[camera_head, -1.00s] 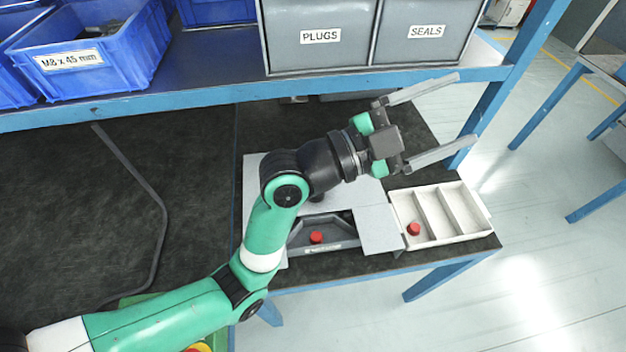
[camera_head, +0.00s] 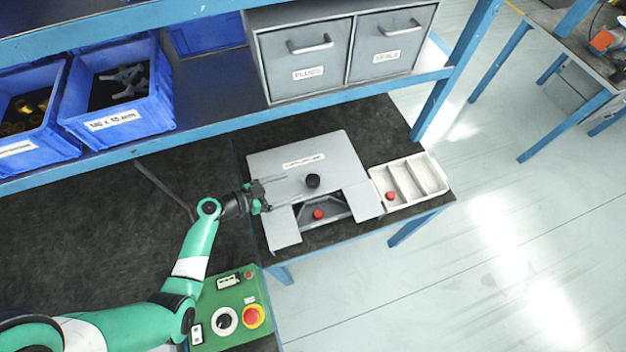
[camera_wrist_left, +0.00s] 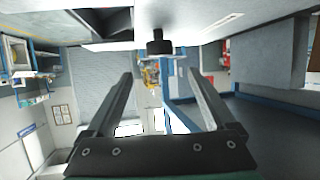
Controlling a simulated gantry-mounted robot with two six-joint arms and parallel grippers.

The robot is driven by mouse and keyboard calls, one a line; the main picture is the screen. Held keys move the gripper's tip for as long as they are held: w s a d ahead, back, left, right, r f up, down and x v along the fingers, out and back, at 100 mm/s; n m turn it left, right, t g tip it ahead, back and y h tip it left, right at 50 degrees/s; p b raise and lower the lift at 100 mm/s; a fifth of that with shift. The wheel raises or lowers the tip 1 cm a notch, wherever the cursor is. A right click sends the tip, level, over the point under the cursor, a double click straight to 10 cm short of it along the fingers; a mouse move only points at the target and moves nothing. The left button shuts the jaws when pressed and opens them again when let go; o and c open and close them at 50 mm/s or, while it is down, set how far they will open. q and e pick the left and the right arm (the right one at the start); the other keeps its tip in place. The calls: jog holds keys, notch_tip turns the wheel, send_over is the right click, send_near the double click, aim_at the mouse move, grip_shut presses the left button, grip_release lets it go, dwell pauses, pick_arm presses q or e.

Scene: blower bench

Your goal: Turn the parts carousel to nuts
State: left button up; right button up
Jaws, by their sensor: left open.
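A grey unit (camera_head: 350,165) with a flat top, a small label and a black knob (camera_head: 312,181) sits on the dark bench; I take it for the parts carousel. Its front has an opening with a red piece (camera_head: 318,214) inside. The label's words are too small to read. My left gripper (camera_head: 288,191) is open at the unit's left side, its fingers pointing right toward the knob. In the left wrist view the knob (camera_wrist_left: 158,42) shows ahead of the open, empty fingers (camera_wrist_left: 158,66). My right gripper is out of view.
A white tray (camera_head: 431,160) with compartments and a red piece (camera_head: 390,196) stands right of the unit. A green control box (camera_head: 236,286) with buttons is at the front. Grey drawers (camera_head: 302,62) and blue bins (camera_head: 118,117) sit on the shelf behind. The bench's left part is mostly clear.

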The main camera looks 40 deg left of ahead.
aim_at(312, 179)
pick_arm(q)
jog(key=b+x, duration=0.2)
jog(key=b, duration=0.1)
jog(key=b+x, duration=0.3)
jog(key=shift+f+b, duration=0.35)
jog(key=shift+f, duration=0.05)
jog(key=x, duration=0.3)
jog(key=b+x, duration=0.1)
jog(key=x, duration=0.1)
jog(key=shift+w+r, duration=0.15)
jog(key=shift+r, duration=0.3)
grip_shut()
